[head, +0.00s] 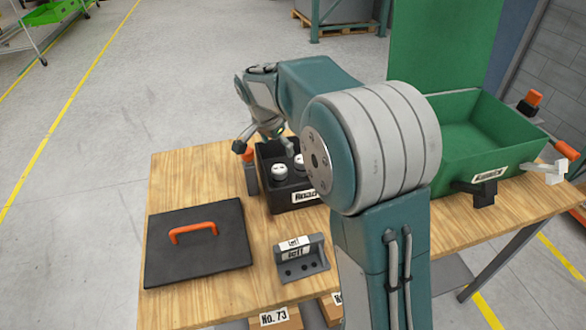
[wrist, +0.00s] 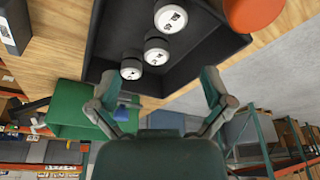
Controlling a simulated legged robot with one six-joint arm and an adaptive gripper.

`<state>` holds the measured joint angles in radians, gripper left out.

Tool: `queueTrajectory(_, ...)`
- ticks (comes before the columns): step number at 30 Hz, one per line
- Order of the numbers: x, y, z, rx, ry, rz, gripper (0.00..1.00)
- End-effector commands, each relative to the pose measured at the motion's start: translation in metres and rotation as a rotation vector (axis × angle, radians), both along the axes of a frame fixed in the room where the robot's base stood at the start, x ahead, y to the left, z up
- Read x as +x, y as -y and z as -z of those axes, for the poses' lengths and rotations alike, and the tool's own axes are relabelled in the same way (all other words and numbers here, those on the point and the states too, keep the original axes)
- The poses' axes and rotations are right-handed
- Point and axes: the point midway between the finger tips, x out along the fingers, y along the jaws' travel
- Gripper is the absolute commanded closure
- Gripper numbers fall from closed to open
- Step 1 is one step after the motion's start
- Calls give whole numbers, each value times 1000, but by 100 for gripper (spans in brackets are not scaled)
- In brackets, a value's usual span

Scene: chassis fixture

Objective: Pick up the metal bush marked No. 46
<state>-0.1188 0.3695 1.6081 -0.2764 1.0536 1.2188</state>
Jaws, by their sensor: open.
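A black bin (head: 279,204) with a partly hidden label stands on the wooden table. It holds white-topped, dark-bodied round bushes, two of which show in the head view (head: 280,172). The wrist view shows three bushes in the bin: one at the top (wrist: 170,17), one in the middle (wrist: 156,51) and one lower left (wrist: 131,69). Their top marks are too small to read, so I cannot tell which is No. 46. My gripper (wrist: 158,88) is open and empty, its fingers apart near the bin. In the head view my gripper (head: 276,133) is at the bin's far side.
A black lid-like plate (head: 198,250) with an orange handle lies at the front left. A grey block (head: 302,262) with holes and a label stands in front of the bin. A green box (head: 470,158) stands at the right. An orange-topped post (head: 250,172) is beside the bin.

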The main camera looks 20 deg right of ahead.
Motion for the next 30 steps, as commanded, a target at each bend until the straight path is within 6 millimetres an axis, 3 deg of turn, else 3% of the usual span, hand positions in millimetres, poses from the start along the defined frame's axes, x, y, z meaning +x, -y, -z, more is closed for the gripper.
queueTrajectory(5,5,-4,19,-8,-2,8,0)
queueTrajectory(10,9,4,46,-4,-2,7,0)
queueTrajectory(17,12,16,61,4,-1,8,0)
queueTrajectory(26,23,14,101,-2,-3,6,0)
queueTrajectory(30,24,15,107,-2,1,5,0)
